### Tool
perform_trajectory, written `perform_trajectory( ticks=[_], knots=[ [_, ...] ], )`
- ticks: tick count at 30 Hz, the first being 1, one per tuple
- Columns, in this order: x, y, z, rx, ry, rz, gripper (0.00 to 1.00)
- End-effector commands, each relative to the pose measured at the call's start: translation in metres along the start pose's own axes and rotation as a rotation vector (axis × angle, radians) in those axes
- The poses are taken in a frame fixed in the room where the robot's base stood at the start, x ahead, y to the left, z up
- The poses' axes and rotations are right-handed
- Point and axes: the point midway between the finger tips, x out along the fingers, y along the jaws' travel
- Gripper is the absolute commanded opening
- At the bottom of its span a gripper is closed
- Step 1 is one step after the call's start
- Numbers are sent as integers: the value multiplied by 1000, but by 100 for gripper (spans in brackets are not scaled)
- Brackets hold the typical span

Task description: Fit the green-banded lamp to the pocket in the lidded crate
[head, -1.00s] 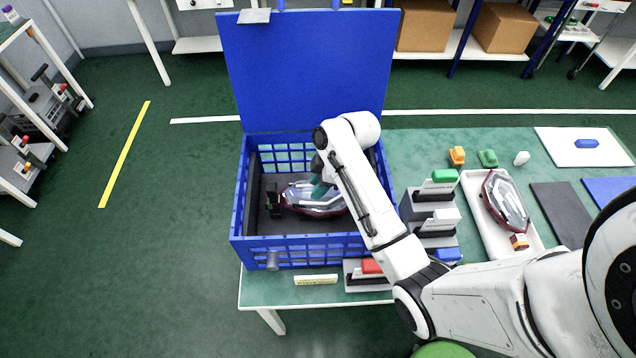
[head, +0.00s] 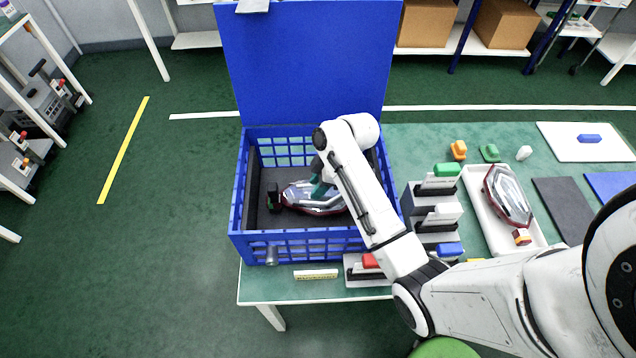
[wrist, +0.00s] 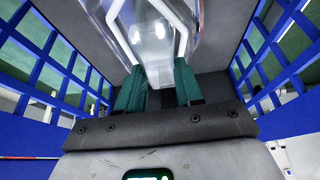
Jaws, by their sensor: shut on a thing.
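The lamp (head: 308,199), with a clear lens, a red rim and a dark end piece at its left, is inside the blue lidded crate (head: 300,247). Its green band cannot be made out. My gripper (head: 322,186) is shut on the lamp from above, partly hidden by my arm in the head view. In the wrist view, the green fingers of my gripper (wrist: 160,88) are on both sides of the lamp's clear part (wrist: 150,30). The crate's lid (head: 302,65) stands open at the back. The pocket is hidden, and I cannot tell whether the lamp touches the crate floor.
A second lamp (head: 507,195) lies in a white tray (head: 480,215) on the table. Stepped holders with coloured blocks (head: 436,205) stand close to the crate's right wall. A red block's holder (head: 362,274) and a small label strip (head: 316,274) are in front.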

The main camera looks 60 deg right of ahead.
Motion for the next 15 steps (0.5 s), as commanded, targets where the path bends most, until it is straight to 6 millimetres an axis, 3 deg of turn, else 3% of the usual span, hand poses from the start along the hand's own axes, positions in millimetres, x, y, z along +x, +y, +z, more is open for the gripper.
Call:
perform_trajectory(
  ticks=[5,6,15],
  knots=[
    [-1,0,0,0,0,2,0],
    [-1,0,0,0,0,2,40],
    [-1,0,0,1,0,1,66]
  ],
)
